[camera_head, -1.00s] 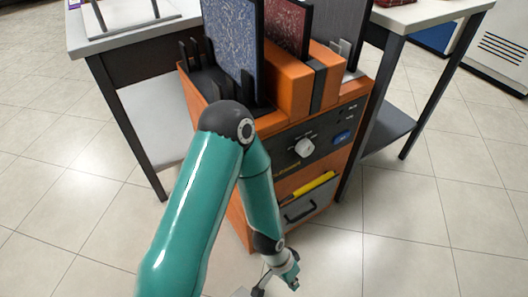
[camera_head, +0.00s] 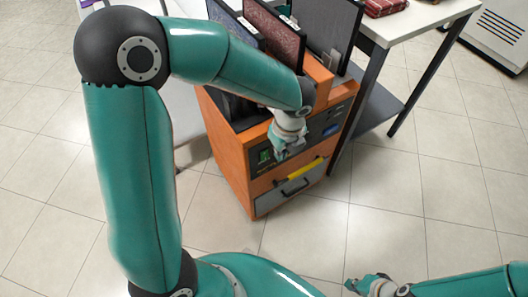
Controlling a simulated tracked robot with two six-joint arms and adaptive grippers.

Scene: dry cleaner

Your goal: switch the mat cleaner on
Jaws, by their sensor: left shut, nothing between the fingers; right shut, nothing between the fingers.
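The mat cleaner (camera_head: 228,152) is an orange cabinet with several upright mats in its top. Its dark front panel carries a blue button (camera_head: 331,129) on the right and a lit green patch (camera_head: 264,156) on the left. My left gripper (camera_head: 284,153) is shut and empty in front of the panel, between these two. It hides the middle of the panel, where the white dial is; I cannot tell whether it touches. My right gripper (camera_head: 352,284) is shut and empty, low at the bottom of the view, away from the machine.
A drawer with a handle (camera_head: 296,186) and a yellow strip (camera_head: 306,167) is below the panel. A white-topped table (camera_head: 408,22) with dark legs stands behind on the right. A white appliance (camera_head: 490,38) is at far right. The tiled floor in front is clear.

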